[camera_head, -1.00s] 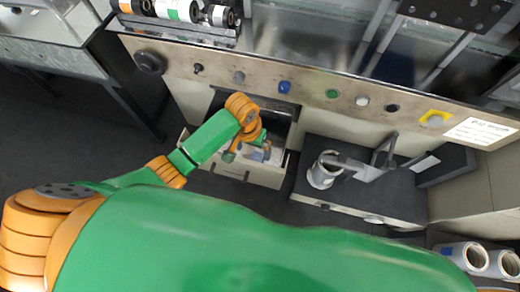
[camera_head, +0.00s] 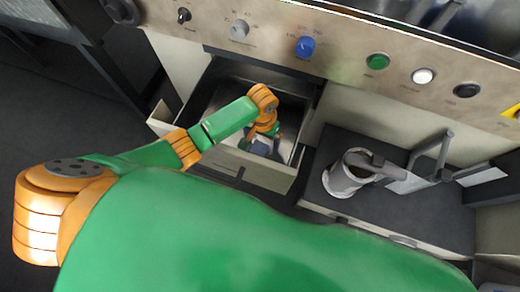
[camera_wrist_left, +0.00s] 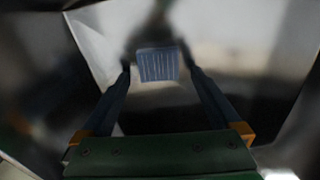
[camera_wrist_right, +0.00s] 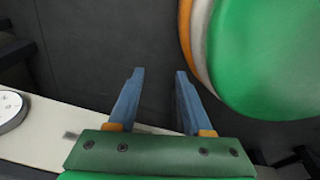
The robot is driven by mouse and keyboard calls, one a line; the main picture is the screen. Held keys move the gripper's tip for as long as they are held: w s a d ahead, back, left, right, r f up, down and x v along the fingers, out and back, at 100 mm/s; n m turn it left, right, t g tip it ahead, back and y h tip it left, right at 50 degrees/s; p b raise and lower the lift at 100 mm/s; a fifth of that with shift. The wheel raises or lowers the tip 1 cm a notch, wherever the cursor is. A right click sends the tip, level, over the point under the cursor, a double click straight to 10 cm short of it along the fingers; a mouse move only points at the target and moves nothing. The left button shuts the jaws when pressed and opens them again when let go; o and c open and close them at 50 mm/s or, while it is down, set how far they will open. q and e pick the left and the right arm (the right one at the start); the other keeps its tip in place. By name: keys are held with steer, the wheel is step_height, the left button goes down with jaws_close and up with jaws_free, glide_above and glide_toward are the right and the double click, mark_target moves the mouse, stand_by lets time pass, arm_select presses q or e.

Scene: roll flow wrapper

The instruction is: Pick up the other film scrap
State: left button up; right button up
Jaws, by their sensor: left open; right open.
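A small blue-grey ribbed piece (camera_wrist_left: 157,65), which looks like the film scrap, lies in the open metal drawer (camera_head: 222,169). In the left wrist view it sits between and just beyond my left fingertips, and no grip on it shows. My left gripper (camera_wrist_left: 160,74) is open and points down into the drawer. In the head view my left gripper (camera_head: 262,146) is small and partly hidden by its own wrist. My right gripper (camera_wrist_right: 160,72) is open and empty over dark floor, and is out of the head view.
The drawer's walls stand close around my left gripper. Above it runs a control panel with a blue knob (camera_head: 305,46) and a green button (camera_head: 377,62). To the right, a dark shelf holds a grey cylindrical roll (camera_head: 342,180) and a metal bracket (camera_head: 430,158).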

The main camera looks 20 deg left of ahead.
arm_select(q)
steer(key=shift+f, duration=0.3)
steer(key=shift+r, duration=0.1)
steer(key=shift+c, duration=0.2)
steer(key=c, duration=1.4)
arm_select(e)
steer(key=shift+w+d+f, duration=0.1)
steer(key=shift+w+d, duration=0.05)
steer(key=shift+d, duration=0.1)
